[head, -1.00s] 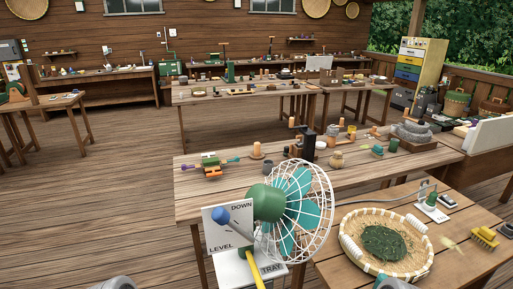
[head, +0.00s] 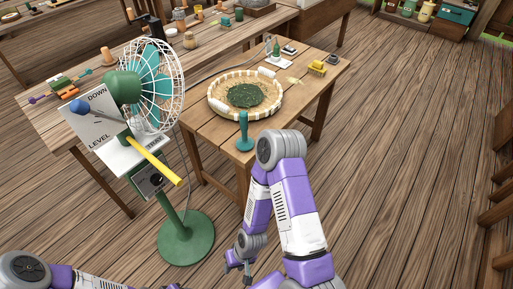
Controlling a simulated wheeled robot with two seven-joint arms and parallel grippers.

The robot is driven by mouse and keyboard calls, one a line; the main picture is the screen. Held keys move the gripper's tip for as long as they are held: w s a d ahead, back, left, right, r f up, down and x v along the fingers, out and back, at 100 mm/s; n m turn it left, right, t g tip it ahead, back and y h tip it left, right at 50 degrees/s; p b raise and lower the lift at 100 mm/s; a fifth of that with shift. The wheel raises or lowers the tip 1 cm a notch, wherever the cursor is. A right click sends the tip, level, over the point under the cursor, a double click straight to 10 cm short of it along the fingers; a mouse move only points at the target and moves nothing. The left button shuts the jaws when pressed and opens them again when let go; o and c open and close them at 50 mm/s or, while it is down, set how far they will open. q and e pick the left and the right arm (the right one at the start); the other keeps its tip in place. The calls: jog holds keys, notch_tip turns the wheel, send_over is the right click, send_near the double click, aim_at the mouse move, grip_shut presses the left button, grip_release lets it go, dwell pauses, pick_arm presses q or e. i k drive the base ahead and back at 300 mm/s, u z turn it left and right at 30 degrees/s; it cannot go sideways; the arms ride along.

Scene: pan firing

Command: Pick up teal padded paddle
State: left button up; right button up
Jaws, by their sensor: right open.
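A teal paddle (head: 244,132) with a rounded upright part and a round foot stands at the front edge of the small wooden table (head: 205,150). It is in front of a woven basket (head: 216,103) holding dark green leaves (head: 250,95). My right gripper (head: 238,273) hangs low in front of the table, below and apart from the paddle. It is open and empty, its fingers pointing down. My left arm shows at the bottom left corner; its gripper is out of view.
A green fan (head: 150,85) on a stand with a round green base (head: 186,237) is left of the small table, its yellow lever (head: 155,160) sticking out toward me. A yellow brush (head: 317,68) lies at the table's far right.

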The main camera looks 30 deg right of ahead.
aim_at(245, 143)
jog(key=k, duration=0.5)
jog(key=z, duration=1.8)
jog(key=i, duration=1)
jog(key=u, duration=1.4)
